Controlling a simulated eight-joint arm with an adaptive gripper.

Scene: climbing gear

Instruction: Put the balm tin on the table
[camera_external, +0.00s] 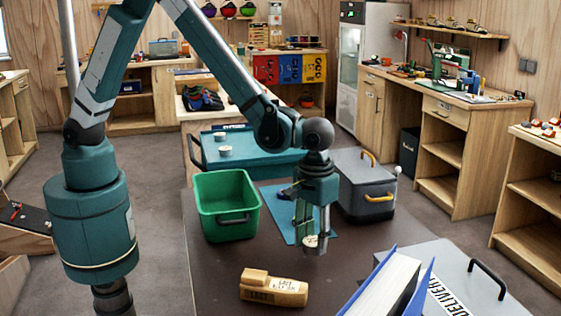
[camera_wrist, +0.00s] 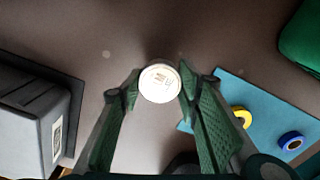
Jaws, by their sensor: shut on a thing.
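The balm tin is a small round tin with a pale, printed lid. In the wrist view the balm tin (camera_wrist: 160,83) sits between the two green fingertips of my gripper (camera_wrist: 158,88), which are shut on its sides. In the external view the balm tin (camera_external: 312,241) shows at the lower end of my gripper (camera_external: 310,235), over the dark table (camera_external: 225,275). Bare table surface lies around the tin in the wrist view. I cannot tell whether its underside touches the table.
A green bin (camera_external: 225,205) stands left of my gripper, and a grey lidded box (camera_external: 365,190) stands right behind it. A blue mat (camera_external: 275,212) with tape rolls lies between them. A wooden block (camera_external: 272,288) and a binder (camera_external: 385,285) are nearer the camera.

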